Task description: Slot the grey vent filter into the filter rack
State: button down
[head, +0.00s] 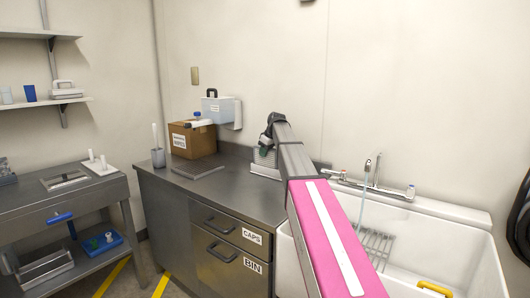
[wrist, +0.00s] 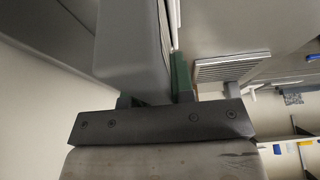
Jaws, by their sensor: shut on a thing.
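My gripper (head: 264,149) is at the far end of my arm, over the back right of the steel counter, beside the sink. In the wrist view my gripper (wrist: 153,95) has its green-tipped fingers shut on a large grey block, which looks like the grey vent filter (wrist: 132,45). My arm mostly hides the filter in the head view. A pale slatted thing, likely the filter rack (head: 265,167), stands on the counter just below my gripper. It also shows in the wrist view (wrist: 232,68), right of the held block. I cannot tell whether block and rack touch.
On the counter (head: 235,192) are a cardboard box (head: 192,140), a flat grey tray (head: 197,169) and a grey cup (head: 158,157). A white sink (head: 440,235) with a tap adjoins on the right. The counter's front middle is clear.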

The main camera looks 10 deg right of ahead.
jog(key=shift+f, duration=0.1)
jog(key=c, duration=0.9)
grip_release()
jog(key=v, duration=1)
jog(key=shift+s+d+r, duration=0.1)
jog(key=shift+r, duration=0.3)
